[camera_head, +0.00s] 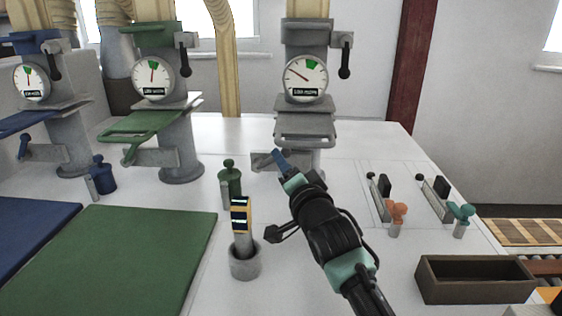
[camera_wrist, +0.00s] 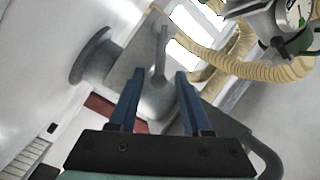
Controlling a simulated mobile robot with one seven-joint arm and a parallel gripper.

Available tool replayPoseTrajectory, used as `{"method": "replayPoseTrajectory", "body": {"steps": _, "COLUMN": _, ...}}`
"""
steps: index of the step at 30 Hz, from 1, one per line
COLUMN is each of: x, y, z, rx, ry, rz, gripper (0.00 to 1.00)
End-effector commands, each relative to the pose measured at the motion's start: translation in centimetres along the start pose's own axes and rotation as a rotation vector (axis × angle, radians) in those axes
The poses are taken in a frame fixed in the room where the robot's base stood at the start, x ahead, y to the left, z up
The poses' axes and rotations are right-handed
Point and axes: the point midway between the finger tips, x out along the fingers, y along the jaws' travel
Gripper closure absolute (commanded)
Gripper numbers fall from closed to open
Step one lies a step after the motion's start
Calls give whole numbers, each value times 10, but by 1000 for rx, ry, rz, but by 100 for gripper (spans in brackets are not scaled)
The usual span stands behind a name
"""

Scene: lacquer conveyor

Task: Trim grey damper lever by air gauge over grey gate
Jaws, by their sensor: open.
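The grey gate (camera_head: 305,128) is on the grey column at back centre. Above it, the round white air gauge (camera_head: 306,78) has its needle pointing up-left, outside the green band at the top. The grey damper lever (camera_wrist: 160,62) shows in the wrist view, rising from a grey bracket (camera_wrist: 140,75). In the head view the bracket (camera_head: 262,161) is partly hidden by my gripper. My gripper (camera_head: 279,157) is open at the column's lower left. In the wrist view its blue fingers (camera_wrist: 158,78) line up either side of the lever; contact cannot be told.
Green (camera_head: 153,78) and blue (camera_head: 32,82) gauge stations stand to the left. Two slider fixtures (camera_head: 378,198) and a brown open box (camera_head: 475,280) lie right.

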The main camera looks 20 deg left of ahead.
Motion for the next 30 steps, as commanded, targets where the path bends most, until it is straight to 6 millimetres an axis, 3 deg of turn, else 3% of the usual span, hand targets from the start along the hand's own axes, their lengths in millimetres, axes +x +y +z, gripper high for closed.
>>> {"method": "replayPoseTrajectory", "body": {"steps": 7, "x": 24, "y": 1, "z": 2, "rx": 0, "ry": -1, "rz": 0, "gripper": 52}}
{"method": "replayPoseTrajectory", "body": {"steps": 19, "x": 28, "y": 0, "z": 0, "rx": 1, "ry": -1, "rz": 0, "gripper": 52}}
{"method": "replayPoseTrajectory", "body": {"steps": 27, "x": 28, "y": 0, "z": 0, "rx": 1, "ry": -1, "rz": 0, "gripper": 100}}
{"method": "replayPoseTrajectory", "body": {"steps": 30, "x": 28, "y": 0, "z": 0, "rx": 1, "ry": 0, "rz": 0, "gripper": 100}}
